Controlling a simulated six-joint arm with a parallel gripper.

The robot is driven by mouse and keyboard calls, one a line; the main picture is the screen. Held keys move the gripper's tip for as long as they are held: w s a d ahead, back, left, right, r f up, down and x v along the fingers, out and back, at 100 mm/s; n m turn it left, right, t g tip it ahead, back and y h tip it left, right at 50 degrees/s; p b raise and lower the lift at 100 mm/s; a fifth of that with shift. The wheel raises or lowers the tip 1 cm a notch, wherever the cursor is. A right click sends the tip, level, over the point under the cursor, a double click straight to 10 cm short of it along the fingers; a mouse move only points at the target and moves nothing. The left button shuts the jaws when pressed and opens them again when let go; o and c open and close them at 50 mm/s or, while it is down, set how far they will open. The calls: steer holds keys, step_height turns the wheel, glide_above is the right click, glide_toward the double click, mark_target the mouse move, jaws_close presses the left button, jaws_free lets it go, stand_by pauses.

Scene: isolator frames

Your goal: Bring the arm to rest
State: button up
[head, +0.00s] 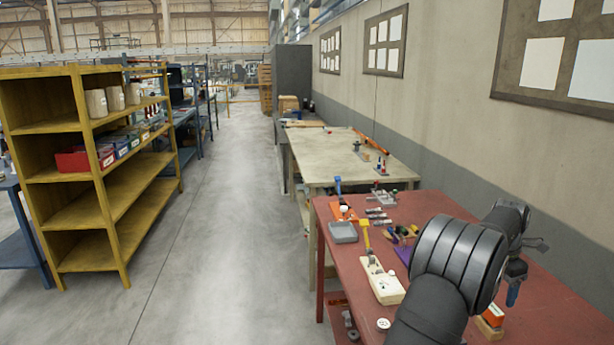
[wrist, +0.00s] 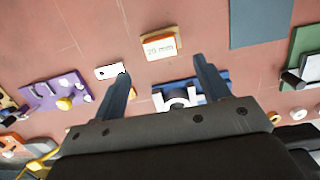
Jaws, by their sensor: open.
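My gripper (wrist: 161,70) is open in the wrist view, its two dark fingers apart over the red table (wrist: 185,25). Nothing is held between the fingers. A yellow-orange block marked "20 mm" (wrist: 160,46) lies on the table beyond the fingertips. In the head view my dark arm rises over the right part of the red table (head: 350,205) and partly hides my gripper (head: 516,272) at the right. I cannot tell the gap between fingertips and table.
A purple plate (wrist: 55,95) lies left, a green piece (wrist: 298,58) right. In the head view a cream block with a yellow lever (head: 385,283) and a grey tray (head: 343,232) stand left of my arm.

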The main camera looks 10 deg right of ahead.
mark_target(495, 310)
steer(key=f, duration=0.6)
steer(key=d+f, duration=0.1)
steer(key=f, duration=0.2)
steer(key=shift+d, duration=0.1)
step_height(495, 310, up, 6)
steer(key=shift+f, duration=0.2)
steer(key=s+d+r, duration=0.1)
steer(key=s+r, duration=0.6)
steer(key=s, duration=0.5)
steer(key=a+r+m, duration=0.1)
steer(key=a+m, duration=0.5)
steer(key=a, duration=0.7)
steer(key=w+a+f, duration=0.2)
steer(key=w+f, duration=0.5)
steer(key=w, duration=0.5)
steer(key=shift+a+f+g, duration=0.2)
steer(key=shift+a+g, duration=0.05)
steer(key=shift+g, duration=0.15)
steer(key=shift+o, duration=0.2)
steer(key=shift+s, duration=0.1)
